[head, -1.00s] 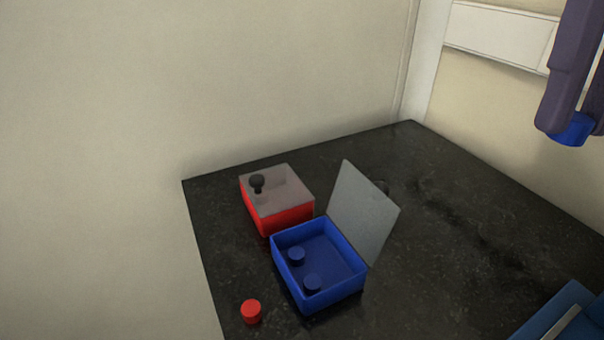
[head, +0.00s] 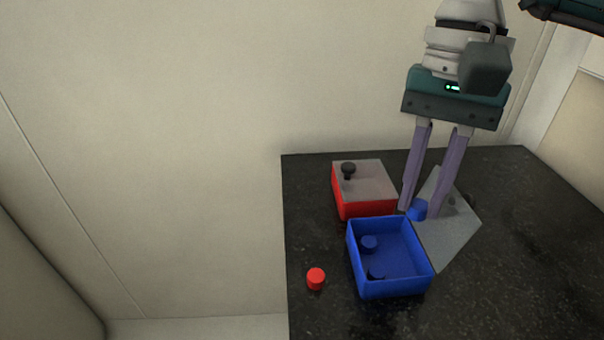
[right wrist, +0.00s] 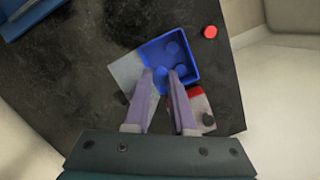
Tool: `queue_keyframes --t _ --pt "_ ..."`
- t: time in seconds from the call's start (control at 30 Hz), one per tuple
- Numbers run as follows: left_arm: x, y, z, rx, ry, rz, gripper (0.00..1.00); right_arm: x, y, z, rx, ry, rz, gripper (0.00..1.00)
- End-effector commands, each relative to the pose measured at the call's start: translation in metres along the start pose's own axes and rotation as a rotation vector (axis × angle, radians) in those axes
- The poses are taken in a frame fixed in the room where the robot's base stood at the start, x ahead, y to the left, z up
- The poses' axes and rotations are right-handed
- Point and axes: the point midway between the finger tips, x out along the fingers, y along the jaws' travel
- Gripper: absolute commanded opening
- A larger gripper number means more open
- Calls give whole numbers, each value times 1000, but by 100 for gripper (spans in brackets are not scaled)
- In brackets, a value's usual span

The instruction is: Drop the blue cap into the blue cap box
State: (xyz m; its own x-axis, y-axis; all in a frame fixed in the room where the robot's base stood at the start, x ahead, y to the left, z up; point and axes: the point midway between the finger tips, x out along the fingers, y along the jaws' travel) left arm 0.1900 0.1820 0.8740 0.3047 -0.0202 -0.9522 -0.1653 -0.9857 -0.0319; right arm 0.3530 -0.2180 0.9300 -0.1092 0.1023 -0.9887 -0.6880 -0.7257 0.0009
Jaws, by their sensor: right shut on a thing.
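The blue cap (head: 417,209) is between the fingertips of my right gripper (head: 420,210), which is shut on it. In the head view it hangs above the back right corner of the blue cap box (head: 354,258), near the raised lid. The box stands open, its grey lid (head: 458,240) tilted up on the right side. In the right wrist view the held cap (right wrist: 160,74) shows between the fingers, by the edge of the box (right wrist: 193,66). My left gripper is not in view.
A red box (head: 350,207) with a closed grey lid and dark knob (head: 348,169) stands behind the blue box. A red cap (head: 316,278) lies on the dark table (head: 480,305) to the left. The table's right side looks clear.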

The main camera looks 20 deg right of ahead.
Motion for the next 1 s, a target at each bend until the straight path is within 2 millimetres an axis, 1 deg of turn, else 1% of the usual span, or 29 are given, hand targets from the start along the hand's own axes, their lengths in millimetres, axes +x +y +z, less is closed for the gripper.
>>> queue_keyframes --t 0.17,0.4,0.53,0.63,0.87,0.9,1.0 --pt "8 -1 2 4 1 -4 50 13 0 -2 4 -1 0 0" --pt "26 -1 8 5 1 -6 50 43 0 -6 2 -2 0 0" --pt "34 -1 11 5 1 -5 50 56 0 -8 2 -1 -1 0" --pt "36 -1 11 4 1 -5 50 60 0 -9 1 -1 -1 0" --pt "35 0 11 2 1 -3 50 59 0 -9 0 0 -1 0" --pt "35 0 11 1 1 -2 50 59 0 -9 0 0 -1 25" --pt "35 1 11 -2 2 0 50 59 0 -9 0 0 -1 36"
